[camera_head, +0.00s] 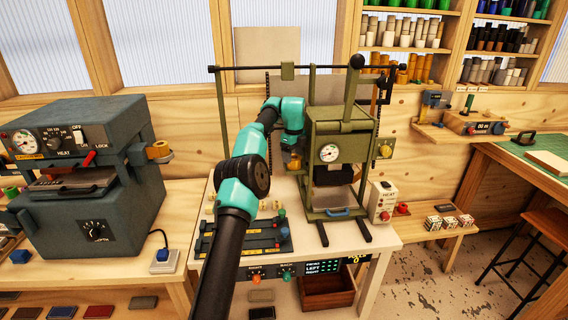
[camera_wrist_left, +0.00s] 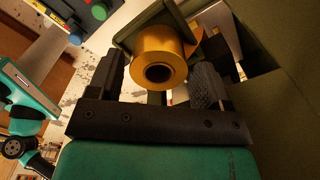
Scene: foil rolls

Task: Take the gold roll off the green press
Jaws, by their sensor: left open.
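The green press (camera_head: 340,130) stands on a white table in the middle of the head view. The gold roll (camera_wrist_left: 152,48) shows in the wrist view with its dark core facing the camera. In the head view a small part of the gold roll (camera_head: 294,163) shows at the press's left side, largely hidden by my left gripper (camera_head: 291,150). In the wrist view the left gripper (camera_wrist_left: 158,78) is open, with one dark finger on each side of the roll. Narrow gaps seem to show between fingers and roll. My right gripper is in neither view.
A dark blue-grey press (camera_head: 85,160) stands on the left bench. A heat control box (camera_head: 382,200) sits right of the green press. A tray of coloured knobs (camera_head: 245,235) lies left of it, under my arm. Shelves of rolls (camera_head: 405,30) hang behind.

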